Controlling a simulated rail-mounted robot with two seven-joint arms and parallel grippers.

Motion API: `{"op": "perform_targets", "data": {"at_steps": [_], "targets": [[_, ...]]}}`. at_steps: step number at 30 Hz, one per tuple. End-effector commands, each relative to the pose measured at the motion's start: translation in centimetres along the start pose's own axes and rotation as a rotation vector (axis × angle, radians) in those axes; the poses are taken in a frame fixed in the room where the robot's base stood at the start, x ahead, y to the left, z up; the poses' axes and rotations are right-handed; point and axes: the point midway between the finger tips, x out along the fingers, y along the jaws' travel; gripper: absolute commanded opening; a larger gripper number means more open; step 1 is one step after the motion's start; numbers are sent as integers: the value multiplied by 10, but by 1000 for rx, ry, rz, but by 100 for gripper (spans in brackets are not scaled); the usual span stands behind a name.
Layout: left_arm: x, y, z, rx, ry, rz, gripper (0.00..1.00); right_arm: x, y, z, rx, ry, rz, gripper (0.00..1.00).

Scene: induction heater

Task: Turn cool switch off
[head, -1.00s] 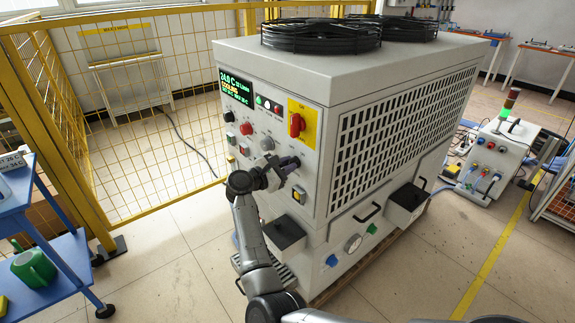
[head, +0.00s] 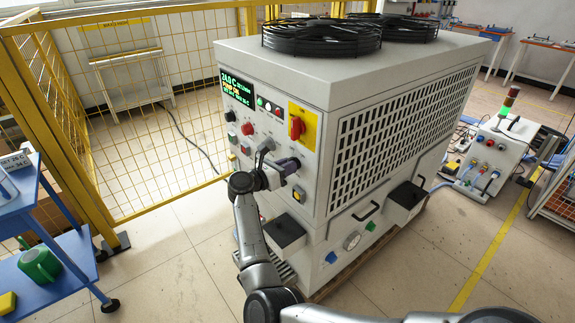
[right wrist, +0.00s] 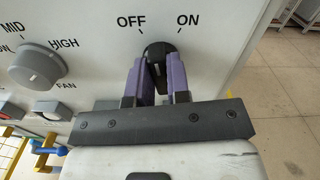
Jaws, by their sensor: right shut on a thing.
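The cool switch is a black rotary knob (right wrist: 158,56) between OFF and ON labels on the front panel of the large grey machine (head: 262,180). My right gripper (right wrist: 160,82) has purple fingers on both sides of the knob and is shut on it. The knob's white mark shows between the fingers, but its exact setting is hard to read. In the head view, my right gripper (head: 294,164) reaches the lower right of the panel and covers most of the switch. My left gripper is out of view.
A grey fan knob (right wrist: 38,66) sits left of the switch. A red rotary switch (head: 297,126) on a yellow plate is above my gripper. A yellow-black switch (head: 298,196) is below it. A black box (head: 285,233) juts out lower down. A yellow fence (head: 120,120) stands left.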

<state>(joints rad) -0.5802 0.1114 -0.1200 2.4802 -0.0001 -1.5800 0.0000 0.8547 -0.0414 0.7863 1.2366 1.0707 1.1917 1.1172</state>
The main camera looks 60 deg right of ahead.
Motion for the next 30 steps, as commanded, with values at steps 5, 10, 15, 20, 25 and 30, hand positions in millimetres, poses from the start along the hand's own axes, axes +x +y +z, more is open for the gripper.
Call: {"op": "perform_targets", "data": {"at_steps": [5,10,15,20,25,30], "targets": [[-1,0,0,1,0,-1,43,0,0,0,-11,0,1,0],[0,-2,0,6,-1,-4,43,0,0,0,-11,0,1,0],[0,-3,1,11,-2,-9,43,0,0,-1,-10,0,1,22],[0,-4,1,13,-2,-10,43,0,0,0,-10,0,1,37],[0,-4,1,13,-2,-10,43,0,0,0,-9,0,0,43],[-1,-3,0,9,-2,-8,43,-2,0,0,-9,0,1,43]]}}
